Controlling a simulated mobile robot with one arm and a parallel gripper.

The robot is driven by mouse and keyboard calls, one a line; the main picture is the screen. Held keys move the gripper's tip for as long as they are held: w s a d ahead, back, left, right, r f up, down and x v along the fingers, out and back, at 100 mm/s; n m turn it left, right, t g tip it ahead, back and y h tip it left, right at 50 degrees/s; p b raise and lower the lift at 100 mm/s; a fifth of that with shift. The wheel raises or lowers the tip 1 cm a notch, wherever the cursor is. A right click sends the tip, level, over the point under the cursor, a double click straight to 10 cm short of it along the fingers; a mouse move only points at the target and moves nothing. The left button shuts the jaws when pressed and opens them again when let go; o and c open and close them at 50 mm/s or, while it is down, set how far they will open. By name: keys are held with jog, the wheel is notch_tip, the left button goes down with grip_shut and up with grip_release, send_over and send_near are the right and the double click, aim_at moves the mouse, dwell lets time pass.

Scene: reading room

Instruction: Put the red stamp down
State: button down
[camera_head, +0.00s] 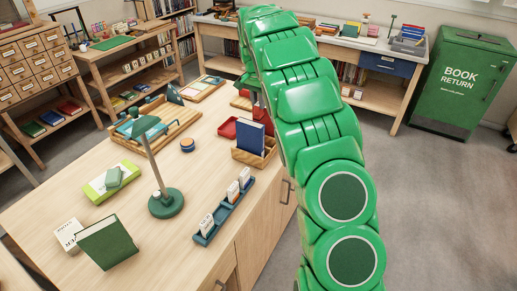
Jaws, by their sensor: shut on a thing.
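I cannot make out the red stamp for certain. A dark red shape (258,105) shows beside my green arm, above a blue book; I cannot tell what it is. My arm fills the middle of the view from bottom to top and covers the right part of the wooden desk (105,233). My gripper is not visible, so I cannot see its fingers or what they hold. A small red tray (228,128) lies on the desk left of my arm.
On the desk stand a green lamp (166,203), a blue card rack (224,212), a wooden holder (246,157) with the blue book (250,138), a lime tray (95,189) and a green book (107,242). Bare wood shows between the lamp and the card rack.

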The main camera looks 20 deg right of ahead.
aim_at(256, 110)
notch_tip(256, 110, down, 15)
jog(key=shift+r, duration=0.1)
dwell(0.6)
jog(key=c, duration=1)
grip_release()
jog(key=r, duration=0.8)
jog(key=s+a+r, duration=0.1)
jog(key=r, duration=0.3)
